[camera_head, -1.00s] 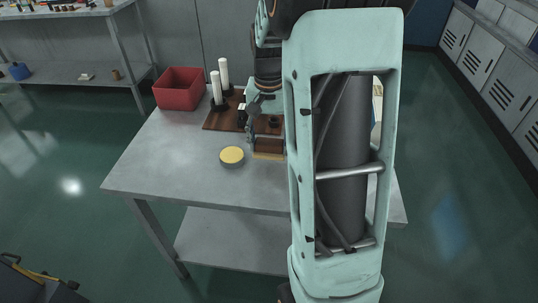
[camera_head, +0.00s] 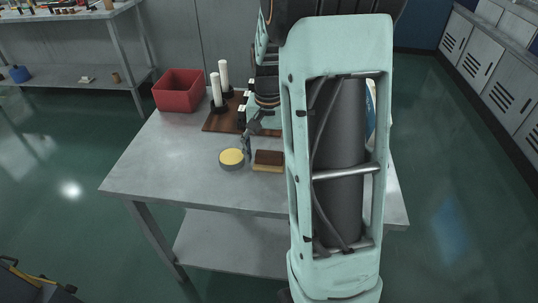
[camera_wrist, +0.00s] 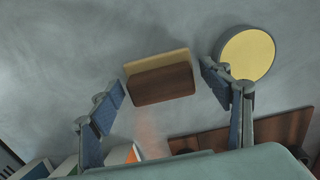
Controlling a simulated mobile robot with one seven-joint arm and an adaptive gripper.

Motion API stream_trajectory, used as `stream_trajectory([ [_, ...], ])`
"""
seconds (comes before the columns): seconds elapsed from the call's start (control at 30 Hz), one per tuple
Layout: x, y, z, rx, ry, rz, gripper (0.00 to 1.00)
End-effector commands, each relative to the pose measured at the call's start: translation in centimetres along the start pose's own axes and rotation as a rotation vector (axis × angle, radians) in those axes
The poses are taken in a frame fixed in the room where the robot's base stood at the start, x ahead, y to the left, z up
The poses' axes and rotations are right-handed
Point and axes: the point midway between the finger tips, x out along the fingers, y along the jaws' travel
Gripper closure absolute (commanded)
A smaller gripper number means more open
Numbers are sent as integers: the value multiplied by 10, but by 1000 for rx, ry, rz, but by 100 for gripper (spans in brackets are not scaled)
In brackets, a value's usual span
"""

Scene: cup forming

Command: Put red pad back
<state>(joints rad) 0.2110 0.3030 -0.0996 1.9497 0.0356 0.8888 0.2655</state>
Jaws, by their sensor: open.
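A reddish-brown pad with a tan layer (camera_head: 268,160) lies on the grey table near its front, partly beside my arm. I take it for the red pad. In the wrist view the same pad (camera_wrist: 162,85) lies between the two spread fingers of my gripper (camera_wrist: 162,74), with a gap on each side. My gripper is open and empty. In the head view one finger shows just behind and left of the pad; the rest is hidden by my arm.
A round yellow-topped disc (camera_head: 232,157) stands close left of the pad; it sits just outside the right finger in the wrist view (camera_wrist: 247,54). Behind are a dark brown board (camera_head: 218,125), two white cylinders (camera_head: 215,90) and a red bin (camera_head: 181,90). The table's left side is clear.

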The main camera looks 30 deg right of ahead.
Motion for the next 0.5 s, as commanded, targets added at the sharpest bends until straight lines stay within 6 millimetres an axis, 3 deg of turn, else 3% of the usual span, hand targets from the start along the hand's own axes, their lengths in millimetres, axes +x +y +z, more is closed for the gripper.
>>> stream_trajectory([
  [0.23, -17, 0, -1, 0, 3, -1, 29],
  [0.5, -75, 0, -1, 0, 5, -1, 29],
])
